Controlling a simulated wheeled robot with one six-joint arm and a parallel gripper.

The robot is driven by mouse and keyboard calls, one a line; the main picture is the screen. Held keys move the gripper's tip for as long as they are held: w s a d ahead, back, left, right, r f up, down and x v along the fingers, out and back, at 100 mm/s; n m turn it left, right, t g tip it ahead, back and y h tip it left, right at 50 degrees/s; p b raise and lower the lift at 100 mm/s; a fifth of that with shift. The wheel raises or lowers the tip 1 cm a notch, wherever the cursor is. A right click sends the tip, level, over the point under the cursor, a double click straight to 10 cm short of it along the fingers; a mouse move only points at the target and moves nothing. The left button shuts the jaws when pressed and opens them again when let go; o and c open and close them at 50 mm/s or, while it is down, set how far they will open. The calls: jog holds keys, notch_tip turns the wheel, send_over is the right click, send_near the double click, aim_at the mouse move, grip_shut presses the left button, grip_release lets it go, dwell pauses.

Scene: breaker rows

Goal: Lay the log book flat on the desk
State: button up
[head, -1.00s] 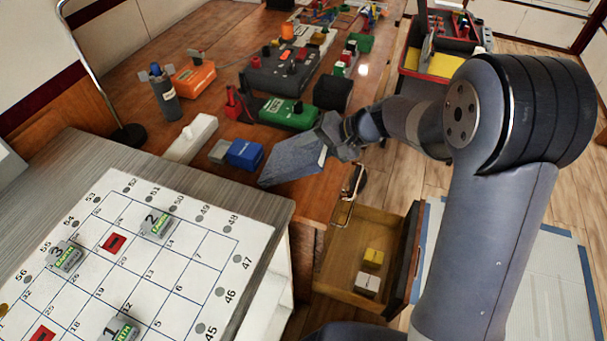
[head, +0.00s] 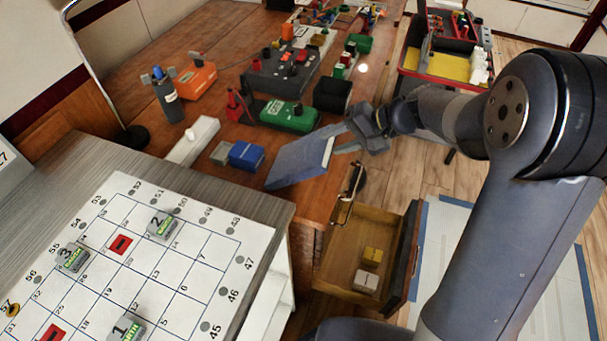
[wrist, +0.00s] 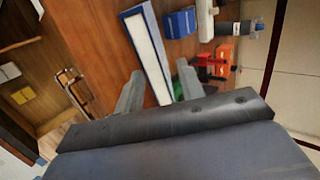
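The log book (head: 298,160) is a blue-grey slab with a pale page edge. It is at the desk's (head: 215,85) front right corner, beside a blue block (head: 246,155). I cannot tell whether it lies fully flat or is slightly tilted. In the wrist view the log book (wrist: 147,52) shows its long white page edge between blue covers. My gripper (head: 343,140) is at the book's right end. In the wrist view my gripper's fingers (wrist: 160,90) stand apart, one on each side of the book's near end, with gaps visible.
An open drawer (head: 345,255) with small yellow and white blocks is below the desk's front. A white numbered board (head: 185,265) is at lower left. A green box (head: 288,114), a black block (head: 332,95) and a white bar (head: 193,142) stand behind the book. A red toolbox (head: 440,75) is at upper right.

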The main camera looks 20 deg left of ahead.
notch_tip(320, 180, up, 8)
jog(key=d+p, duration=0.2)
jog(key=p, duration=0.3)
jog(key=shift+d, duration=0.15)
jog(key=shift+f, duration=0.15)
jog(key=b, duration=0.5)
send_near(316, 148)
jog(key=x, duration=0.3)
jog(key=shift+f, duration=0.4)
jog(key=b+x, duration=0.1)
jog(key=x, duration=0.4)
jog(key=shift+a+f+b, duration=0.1)
jog(key=shift+a+b, duration=0.1)
jog(key=shift+b, duration=0.2)
jog(key=shift+a+f, duration=0.35)
jog(key=shift+a, duration=0.2)
